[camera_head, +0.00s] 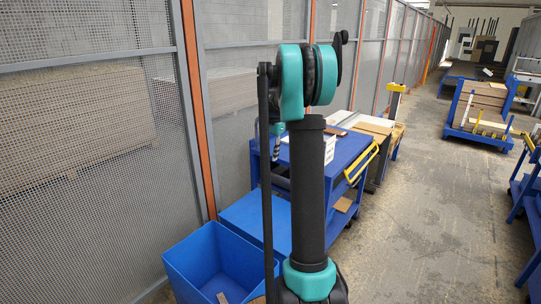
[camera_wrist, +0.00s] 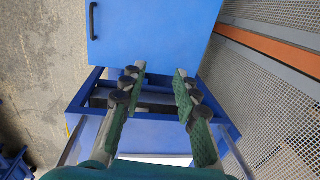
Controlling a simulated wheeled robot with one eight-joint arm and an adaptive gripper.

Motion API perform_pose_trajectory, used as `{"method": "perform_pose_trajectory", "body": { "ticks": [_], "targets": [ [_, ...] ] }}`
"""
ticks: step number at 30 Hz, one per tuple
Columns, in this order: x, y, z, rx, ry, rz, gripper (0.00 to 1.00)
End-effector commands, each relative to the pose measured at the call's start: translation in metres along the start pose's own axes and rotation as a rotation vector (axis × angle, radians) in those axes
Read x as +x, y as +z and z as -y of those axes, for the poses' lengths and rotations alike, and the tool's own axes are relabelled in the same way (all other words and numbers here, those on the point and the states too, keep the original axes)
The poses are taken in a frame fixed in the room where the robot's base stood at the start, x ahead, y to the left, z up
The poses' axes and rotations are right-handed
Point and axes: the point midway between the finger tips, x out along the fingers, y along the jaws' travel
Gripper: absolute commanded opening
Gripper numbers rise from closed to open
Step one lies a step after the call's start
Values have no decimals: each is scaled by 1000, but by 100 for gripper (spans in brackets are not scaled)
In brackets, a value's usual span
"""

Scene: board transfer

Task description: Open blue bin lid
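In the wrist view, a flat blue lid (camera_wrist: 155,30) fills the top middle. A black bar handle (camera_wrist: 93,20) is fixed near its left edge. My gripper (camera_wrist: 160,72) is open and empty, its two green-padded fingers apart. In the picture its fingertips are below the lid's near edge, right of and below the handle; I cannot tell the height gap. In the head view, a flat blue top (camera_head: 250,217), partly hidden by my arm, looks like the lidded bin and is down. My gripper is mostly hidden behind my arm there.
An open blue bin (camera_head: 185,262) stands in front of the flat blue top. A blue cart (camera_head: 345,152) stands beyond it, its frame (camera_wrist: 75,105) below the gripper in the wrist view. A mesh fence (camera_head: 90,150) runs along the left. Open floor (camera_head: 430,210) lies to the right.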

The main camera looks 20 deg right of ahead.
Motion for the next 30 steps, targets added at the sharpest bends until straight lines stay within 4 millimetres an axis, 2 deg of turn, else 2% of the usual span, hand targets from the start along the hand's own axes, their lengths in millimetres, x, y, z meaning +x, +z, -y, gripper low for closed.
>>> {"method": "perform_pose_trajectory", "body": {
  "ticks": [11, 19, 30],
  "targets": [
    [7, 0, 0, 0, 0, 0, 31],
    [7, 0, 0, 0, 0, 0, 0],
    [7, 0, 0, 0, 0, 0, 0]
  ]
}}
